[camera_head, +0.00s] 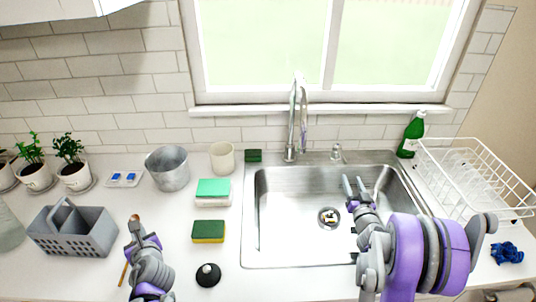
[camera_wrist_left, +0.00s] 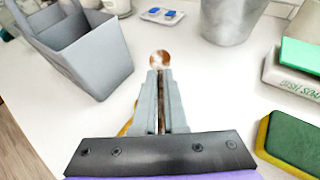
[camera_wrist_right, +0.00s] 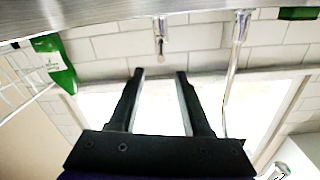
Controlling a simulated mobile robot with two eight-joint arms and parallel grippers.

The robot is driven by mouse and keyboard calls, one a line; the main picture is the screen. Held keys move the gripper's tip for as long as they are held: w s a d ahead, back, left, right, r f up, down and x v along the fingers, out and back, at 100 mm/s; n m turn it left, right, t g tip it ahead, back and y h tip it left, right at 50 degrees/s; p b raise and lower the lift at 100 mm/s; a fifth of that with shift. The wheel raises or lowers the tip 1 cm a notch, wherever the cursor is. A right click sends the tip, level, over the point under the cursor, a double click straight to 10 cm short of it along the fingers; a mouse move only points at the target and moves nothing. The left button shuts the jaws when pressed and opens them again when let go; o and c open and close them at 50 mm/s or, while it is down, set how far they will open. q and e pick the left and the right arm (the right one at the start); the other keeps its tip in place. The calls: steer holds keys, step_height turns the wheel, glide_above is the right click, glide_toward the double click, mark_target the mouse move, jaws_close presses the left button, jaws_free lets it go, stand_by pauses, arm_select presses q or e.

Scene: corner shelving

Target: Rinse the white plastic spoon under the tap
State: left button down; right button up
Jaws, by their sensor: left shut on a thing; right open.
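My left gripper (camera_head: 136,232) is at the counter's front left, shut on a thin thing. Its round, brown and pale end (camera_wrist_left: 159,60) shows beyond the fingertips in the left wrist view; I cannot tell what it is. I cannot make out a white plastic spoon. The chrome tap (camera_head: 302,125) stands behind the steel sink (camera_head: 256,235), with no water visible at its spout. My right gripper (camera_head: 353,190) is open and empty over the sink's right half. In the right wrist view its fingers (camera_wrist_right: 160,80) are apart, with the tap (camera_wrist_right: 236,55) beyond.
A grey caddy (camera_head: 75,240), a metal pot (camera_head: 168,168), a sponge (camera_head: 208,231) and a black-knobbed item (camera_head: 208,275) stand left of the sink. A brown stick (camera_head: 124,272) lies by my left gripper. A green bottle (camera_head: 411,136) and white dish rack (camera_head: 470,175) stand right.

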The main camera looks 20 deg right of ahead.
mark_target(344, 159)
steer(key=x, duration=1.1)
steer(key=shift+w+a+p, duration=0.1)
steer(key=shift+p, duration=0.2)
jaws_close()
stand_by(0.9)
